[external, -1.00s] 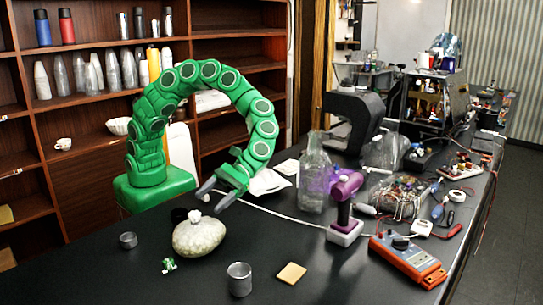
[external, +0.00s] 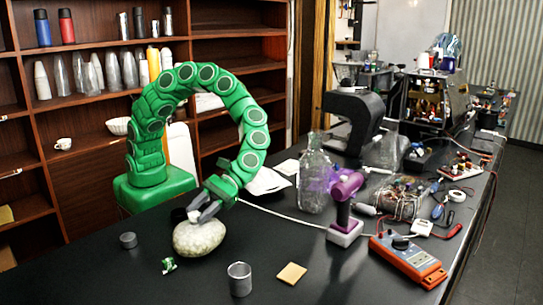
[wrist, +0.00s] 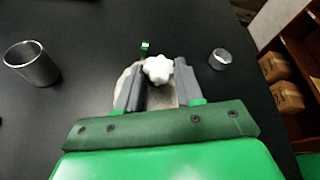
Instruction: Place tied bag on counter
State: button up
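The tied bag (external: 199,239) is a pale, rounded, speckled sack with a white knotted top, resting on the black counter (external: 330,270). My gripper (external: 198,213) is at the top of the bag, its grey fingers on either side of the knot. In the wrist view, the white knot (wrist: 158,69) shows between the fingertips of my gripper (wrist: 160,78), with a gap between the fingers and some of the bag visible below. Whether the fingers touch the knot is unclear. Most of the bag is hidden under the gripper in that view.
A metal cup (external: 239,279), a tan square (external: 292,273), a small green wrapper (external: 168,265) and a small grey lid (external: 128,240) lie around the bag. A clear bottle (external: 314,175), purple tool (external: 345,200) and orange meter (external: 408,262) stand to the right. The front counter is fairly clear.

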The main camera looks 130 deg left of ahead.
grip_shut()
jog(key=shift+f, duration=0.1)
dwell(0.8)
